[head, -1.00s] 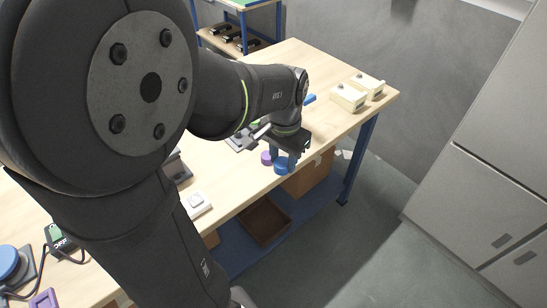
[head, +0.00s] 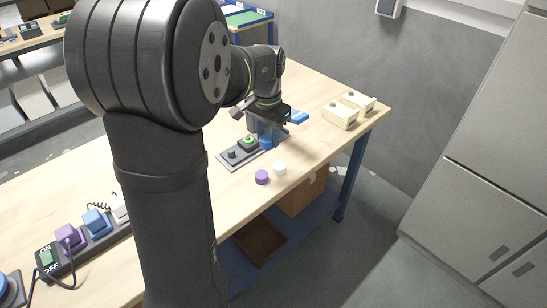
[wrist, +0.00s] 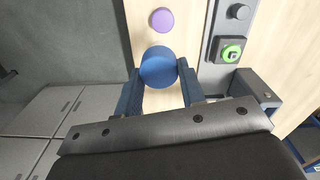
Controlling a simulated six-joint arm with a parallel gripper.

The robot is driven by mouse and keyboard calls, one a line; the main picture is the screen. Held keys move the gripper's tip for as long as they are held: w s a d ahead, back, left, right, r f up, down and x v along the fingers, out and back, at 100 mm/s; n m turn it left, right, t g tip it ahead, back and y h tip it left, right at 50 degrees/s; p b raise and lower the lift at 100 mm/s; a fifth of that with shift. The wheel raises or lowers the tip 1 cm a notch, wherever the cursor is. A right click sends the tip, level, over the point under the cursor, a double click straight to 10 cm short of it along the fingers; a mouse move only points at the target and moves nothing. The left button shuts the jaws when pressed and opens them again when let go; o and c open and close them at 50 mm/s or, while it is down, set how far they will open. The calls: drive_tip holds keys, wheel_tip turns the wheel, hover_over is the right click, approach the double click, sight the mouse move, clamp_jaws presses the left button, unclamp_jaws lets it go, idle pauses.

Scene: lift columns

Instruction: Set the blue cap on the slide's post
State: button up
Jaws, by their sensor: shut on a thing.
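The blue cap (head: 266,142) is between the fingers of my gripper (head: 267,134), which is shut on it. In the wrist view the round blue cap (wrist: 158,67) sits between both fingertips. A grey plate (head: 228,162), which may be the slide, lies on the bench beside my gripper. It carries a dark round post (head: 232,154) and a green-topped part (head: 248,141). The plate (wrist: 212,75) also shows right of the cap in the wrist view. The cap's height above the bench is hard to tell.
A purple cap (head: 262,177) and a white round piece (head: 279,168) stand near the bench's front edge. Two cream boxes (head: 341,117) are to the right. A blue piece (head: 299,117) lies behind my gripper. A switch strip (head: 75,249) is at lower left.

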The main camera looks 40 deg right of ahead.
drive_tip(key=w+d+f, duration=0.1)
drive_tip(key=w+d, duration=0.1)
drive_tip(key=w, duration=0.5)
drive_tip(key=w+d+f, duration=0.1)
drive_tip(key=w+d, duration=0.1)
drive_tip(key=w, duration=0.5)
drive_tip(key=shift+a+f, duration=0.2)
drive_tip(key=shift+f, duration=2.45)
drive_tip(key=shift+f, duration=0.7)
drive_tip(key=o, duration=1.5)
drive_tip(key=shift+c, duration=0.2)
drive_tip(key=shift+r, duration=3.5)
drive_tip(key=shift+f, duration=0.1)
drive_tip(key=shift+f, duration=3.45)
